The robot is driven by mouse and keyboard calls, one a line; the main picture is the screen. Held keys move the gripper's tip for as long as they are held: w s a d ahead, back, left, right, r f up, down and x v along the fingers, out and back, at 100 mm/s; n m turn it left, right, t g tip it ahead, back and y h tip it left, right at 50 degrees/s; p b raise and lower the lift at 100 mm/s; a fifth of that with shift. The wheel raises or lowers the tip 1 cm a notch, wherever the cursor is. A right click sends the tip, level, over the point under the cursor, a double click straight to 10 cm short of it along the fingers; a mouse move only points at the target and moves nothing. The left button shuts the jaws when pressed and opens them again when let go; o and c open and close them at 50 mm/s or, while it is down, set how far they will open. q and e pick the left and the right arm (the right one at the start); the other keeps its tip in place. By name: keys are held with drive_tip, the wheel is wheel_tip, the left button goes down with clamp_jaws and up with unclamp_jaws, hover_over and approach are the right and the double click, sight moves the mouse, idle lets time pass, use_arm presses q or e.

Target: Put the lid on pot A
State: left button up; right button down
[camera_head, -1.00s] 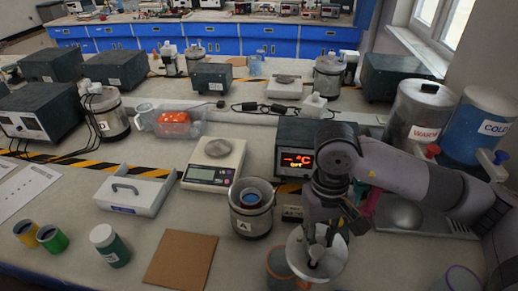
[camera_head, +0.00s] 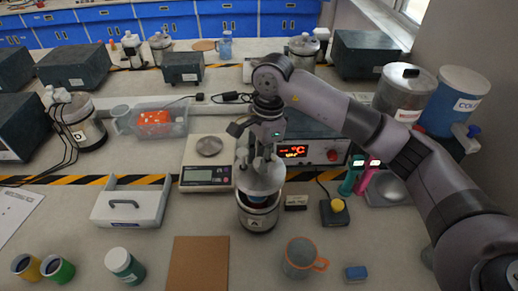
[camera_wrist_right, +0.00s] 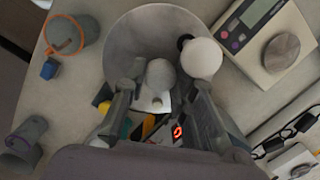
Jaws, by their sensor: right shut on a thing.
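Pot A (camera_head: 258,217) is a metal pot standing on the bench in front of the scale, with a dark opening and something blue inside. The lid (camera_head: 262,180) is a grey metal disc above the pot's mouth, covering the rear of the opening from this view; the front of the opening still shows. My right gripper (camera_head: 263,158) is shut on the lid's knob, pointing down over the pot. In the right wrist view the lid (camera_wrist_right: 135,40) fills the top middle, its knob between the fingers (camera_wrist_right: 160,88); pot A is hidden there. My left gripper is in no view.
A scale (camera_head: 207,176) stands left behind the pot, and a heater box with a red display (camera_head: 315,150) right behind it. A brown board (camera_head: 198,264) lies front left, an orange-rimmed mug (camera_head: 298,258) front right. A yellow-knobbed box (camera_head: 335,211) is to the right.

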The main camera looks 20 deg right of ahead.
sight(259, 175)
drive_tip(key=shift+w+a+m, duration=0.2)
drive_tip(key=shift+w+m, duration=0.05)
drive_tip(key=shift+m, duration=0.05)
drive_tip(key=shift+s+d+f, duration=0.1)
drive_tip(key=shift+f, duration=0.15)
drive_tip(key=shift+f+b, duration=0.25)
drive_tip(key=shift+b, duration=0.05)
wheel_tip(259, 175, down, 4)
drive_tip(key=shift+f+b, duration=0.1)
drive_tip(key=shift+b, duration=1.05)
drive_tip(key=shift+f+b, duration=0.3)
drive_tip(key=shift+f, duration=0.25)
use_arm(q)
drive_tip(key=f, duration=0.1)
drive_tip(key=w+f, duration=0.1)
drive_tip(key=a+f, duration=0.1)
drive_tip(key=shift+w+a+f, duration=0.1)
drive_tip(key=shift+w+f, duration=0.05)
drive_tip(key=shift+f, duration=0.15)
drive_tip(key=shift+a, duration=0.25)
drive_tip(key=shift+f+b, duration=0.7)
drive_tip(key=shift+b, duration=0.2)
